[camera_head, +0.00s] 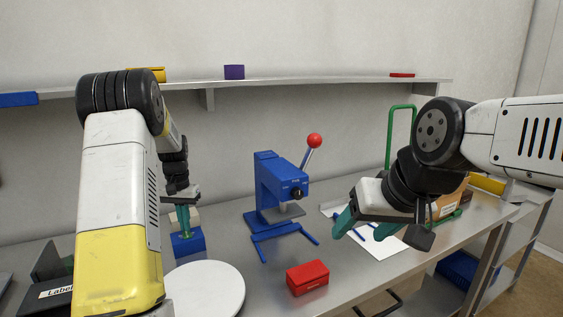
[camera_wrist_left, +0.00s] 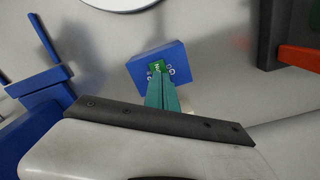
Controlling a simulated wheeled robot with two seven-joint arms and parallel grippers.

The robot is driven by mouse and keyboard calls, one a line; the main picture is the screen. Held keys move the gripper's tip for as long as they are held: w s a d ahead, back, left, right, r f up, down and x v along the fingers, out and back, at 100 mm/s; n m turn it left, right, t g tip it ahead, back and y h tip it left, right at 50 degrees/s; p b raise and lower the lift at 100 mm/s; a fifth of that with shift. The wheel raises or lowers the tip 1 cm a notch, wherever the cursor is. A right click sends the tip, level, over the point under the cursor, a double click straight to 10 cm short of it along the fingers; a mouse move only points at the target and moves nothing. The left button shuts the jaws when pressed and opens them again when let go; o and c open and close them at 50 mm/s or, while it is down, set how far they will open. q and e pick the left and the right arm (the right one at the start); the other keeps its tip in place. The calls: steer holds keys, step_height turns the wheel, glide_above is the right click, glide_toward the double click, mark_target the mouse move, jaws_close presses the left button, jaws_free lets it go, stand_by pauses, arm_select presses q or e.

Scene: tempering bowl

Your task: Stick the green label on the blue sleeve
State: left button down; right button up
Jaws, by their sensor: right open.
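The blue sleeve (camera_head: 188,246) is a block with white print on the bench, below my left gripper (camera_head: 183,215). In the left wrist view the blue sleeve (camera_wrist_left: 172,60) lies just beyond the fingertips. The green label (camera_wrist_left: 158,66) is a small piece with white marks at the fingertips, over the sleeve's face. My left gripper's teal fingers (camera_wrist_left: 161,82) are close together and seem shut on the label's edge; whether the label touches the sleeve is unclear. My right gripper (camera_head: 364,234) is open and empty above a white sheet at the right.
A blue press (camera_head: 268,187) with a red-knobbed lever stands mid-bench. A red box (camera_head: 307,278) and a white disc (camera_head: 208,288) are in front. A black label dispenser (camera_head: 58,298) is at lower left. A shelf (camera_head: 285,83) runs along the wall.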

mark_target(187, 234)
arm_select(q)
steer(key=shift+f, duration=0.9)
stand_by(0.3)
steer(key=shift+r, duration=3.55)
steer(key=s+d+r+t+h, duration=0.1)
steer(key=s+d+r+t, duration=0.1)
steer(key=s+d+r, duration=0.35)
steer(key=s+d+r+t, duration=0.1)
steer(key=s+d+r, duration=0.2)
steer(key=s+r, duration=0.45)
steer(key=s+d+t, duration=0.1)
steer(key=s+d, duration=0.1)
steer(key=s, duration=0.3)
steer(key=s+d+t, duration=0.1)
steer(key=s+d, duration=0.2)
steer(key=s, duration=0.3)
steer(key=s+d+t+h, duration=0.1)
steer(key=s+d, duration=0.1)
steer(key=s, duration=0.4)
steer(key=shift+s+d+r, duration=0.15)
steer(key=shift+d+r, duration=0.2)
